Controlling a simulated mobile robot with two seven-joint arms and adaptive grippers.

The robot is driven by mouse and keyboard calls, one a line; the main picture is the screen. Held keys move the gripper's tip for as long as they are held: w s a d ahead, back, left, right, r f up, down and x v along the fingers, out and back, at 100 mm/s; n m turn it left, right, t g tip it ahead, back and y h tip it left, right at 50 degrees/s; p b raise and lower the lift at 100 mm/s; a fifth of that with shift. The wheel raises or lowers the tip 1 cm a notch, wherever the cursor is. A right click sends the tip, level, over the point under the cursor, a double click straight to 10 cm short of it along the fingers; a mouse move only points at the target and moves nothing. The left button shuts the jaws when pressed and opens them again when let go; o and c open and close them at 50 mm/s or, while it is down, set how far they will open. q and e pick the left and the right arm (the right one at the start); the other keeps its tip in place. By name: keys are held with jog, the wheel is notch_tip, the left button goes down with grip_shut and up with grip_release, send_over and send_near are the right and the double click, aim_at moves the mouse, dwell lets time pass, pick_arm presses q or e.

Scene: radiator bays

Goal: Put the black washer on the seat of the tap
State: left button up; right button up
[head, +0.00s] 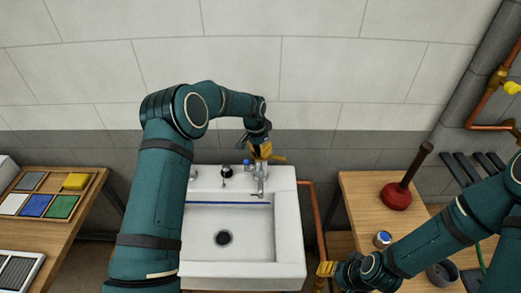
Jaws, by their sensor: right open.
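The tap (261,179) stands at the back right of the white sink (291,240), a chrome body with a spout and a blue part beside it. My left gripper (266,154), with yellow fingers, is just above and behind the tap; its jaws are too small and partly hidden to tell open from shut. I cannot pick out the black washer or the seat of the tap at this size. A small dark-topped fitting (226,172) stands on the sink's back ledge, left of the tap. My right gripper (327,270) is open, low at the sink's right side.
The right bench (362,196) holds a red plunger (397,196), a blue-topped cap (382,239) and a dark round piece (441,272). A copper pipe (316,220) runs down beside the sink. At left, a wooden tray (92,198) holds coloured pads.

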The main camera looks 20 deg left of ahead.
aim_at(256, 156)
pick_arm(q)
jog(key=o, duration=0.3)
jog(key=shift+o, duration=0.2)
jog(key=shift+r, duration=0.15)
notch_tip(256, 156, up, 12)
jog(key=s+a, duration=0.1)
jog(key=s+d+f+n+h, duration=0.1)
jog(key=s+d+f, duration=0.35)
jog(key=f, duration=0.35)
jog(key=s+d+f+n+h, duration=0.1)
jog(key=s+d+f, duration=0.2)
jog(key=s+f, duration=0.35)
jog(key=s+d+f+n, duration=0.1)
jog(key=s+f+n, duration=0.1)
jog(key=s, duration=0.5)
jog(key=s+d+f+n, duration=0.1)
jog(key=s+f+n, duration=0.1)
jog(key=s, duration=0.5)
jog(key=s+d+f+n+t, duration=0.1)
jog(key=s+f, duration=0.2)
jog(key=s, duration=0.4)
jog(key=shift+f+n+h, duration=0.15)
jog(key=shift+n+h, duration=0.15)
jog(key=shift+n, duration=0.1)
